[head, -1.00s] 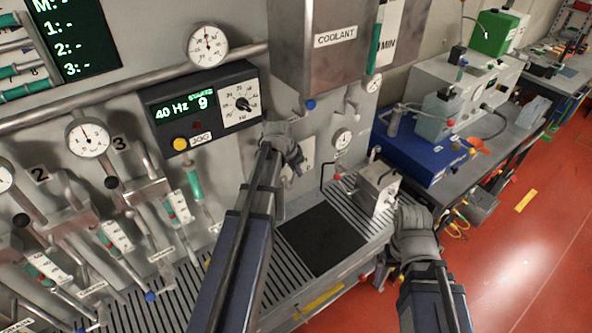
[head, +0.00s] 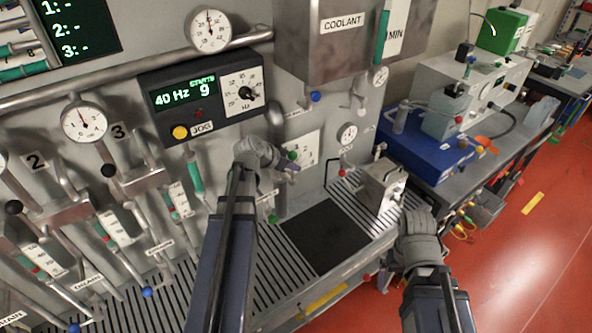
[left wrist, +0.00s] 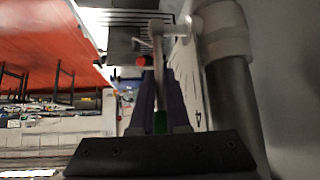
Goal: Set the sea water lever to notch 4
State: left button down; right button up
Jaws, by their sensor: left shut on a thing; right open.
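My left gripper (head: 290,164) is in front of the grey panel, below the black 40 Hz box. Its dark purple fingers are shut on a lever with a green grip (head: 292,155). In the left wrist view the green grip (left wrist: 160,122) and its metal rod (left wrist: 157,45) lie between the fingers. A pale plate with small marks (head: 306,145) is just behind the gripper. Its marks are too small to read, and the gripper partly covers the lever. My right gripper (head: 422,218) is open at the right, near a small metal box; its fingers are mostly hidden.
A pipe stands beside the left gripper in the left wrist view (left wrist: 235,90). A red knob (left wrist: 142,60) is near the fingertips. The metal box (head: 380,187) and dark mat (head: 323,237) are on the slatted shelf. The COOLANT tank (head: 320,55) is above.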

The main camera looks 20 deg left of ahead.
dwell(0.3)
pick_arm(q)
jog(key=c, duration=0.9)
grip_release()
jog(key=shift+s, duration=0.1)
jog(key=p+v, duration=0.5)
jog(key=v, duration=0.2)
jog(key=shift+s+a+r, duration=0.15)
jog(key=shift+s+r, duration=0.1)
